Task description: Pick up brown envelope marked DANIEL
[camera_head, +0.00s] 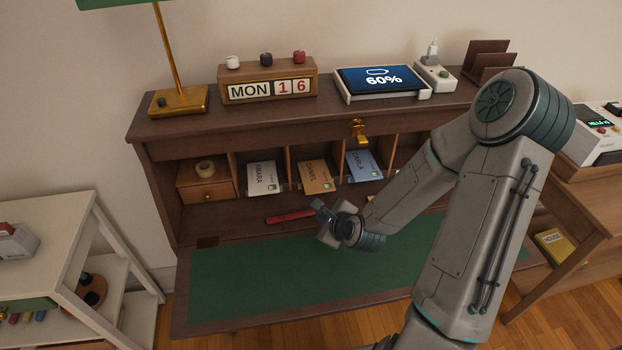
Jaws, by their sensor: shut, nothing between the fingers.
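The brown envelope marked DANIEL (316,178) stands in a middle pigeonhole of the wooden desk (160,150). A white envelope (263,178) stands in the pigeonhole to its left, and a blue envelope marked CARLA (364,165) in the one to its right. My gripper (322,212) is shut and empty. In the picture it lies just below the brown envelope, above the desk's fold-down writing surface, apart from the envelope. My wrist and arm hide part of the right-hand pigeonholes.
A red stick-like object (290,216) lies beside my gripper. A small drawer with a tape roll (205,168) is at the left. The green writing surface (250,275) is clear. A calendar (268,88), tablet (383,80) and lamp base (180,101) stand on top.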

